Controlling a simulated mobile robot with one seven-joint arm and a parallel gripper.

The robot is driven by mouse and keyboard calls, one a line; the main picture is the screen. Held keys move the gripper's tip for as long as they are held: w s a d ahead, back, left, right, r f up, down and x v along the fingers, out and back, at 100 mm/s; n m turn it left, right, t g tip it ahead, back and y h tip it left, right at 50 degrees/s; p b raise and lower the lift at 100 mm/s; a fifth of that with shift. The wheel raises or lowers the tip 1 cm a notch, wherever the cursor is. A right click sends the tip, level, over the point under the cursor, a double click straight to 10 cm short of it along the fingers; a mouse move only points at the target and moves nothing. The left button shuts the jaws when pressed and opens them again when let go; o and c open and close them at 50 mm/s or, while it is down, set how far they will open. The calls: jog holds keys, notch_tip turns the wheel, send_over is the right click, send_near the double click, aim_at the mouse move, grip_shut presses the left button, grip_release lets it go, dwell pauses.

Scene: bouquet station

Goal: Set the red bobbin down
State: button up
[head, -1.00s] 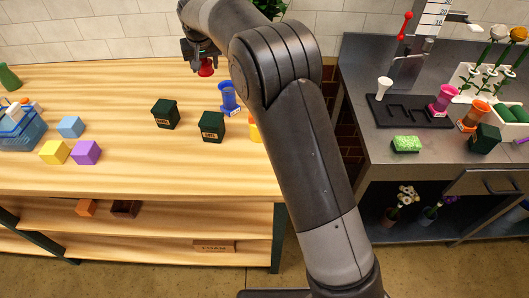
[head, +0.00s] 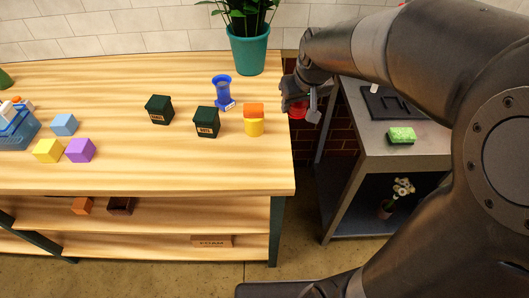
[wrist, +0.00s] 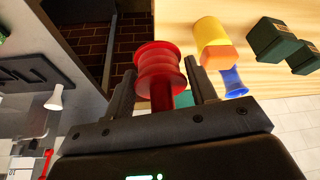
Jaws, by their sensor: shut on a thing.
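The red bobbin (wrist: 160,68) sits between the two fingers of my gripper (wrist: 165,85) in the wrist view, and the gripper is shut on it. In the head view the red bobbin (head: 298,110) hangs below my gripper (head: 300,98), over the gap between the wooden table (head: 200,170) and the grey metal bench (head: 345,115). It is held in the air, just right of the table's right edge. Part of the bobbin is hidden by the gripper.
On the table's right part stand an orange block (head: 253,109) on a yellow piece (head: 254,127), a blue bobbin (head: 222,90), two dark green boxes (head: 206,121) and a potted plant (head: 249,48). A green sponge (head: 401,135) lies on the bench. My arm hides much of the bench.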

jog(key=s+d+f, duration=0.2)
jog(key=s+d, duration=0.1)
jog(key=s, duration=0.2)
send_over(263, 150)
jog(key=s, duration=0.1)
jog(key=f, duration=0.6)
jog(key=shift+s+d+f, duration=0.15)
jog(key=shift+d+f, duration=0.1)
jog(key=shift+f, duration=2.2)
jog(key=shift+f, duration=0.15)
jog(key=o, duration=1)
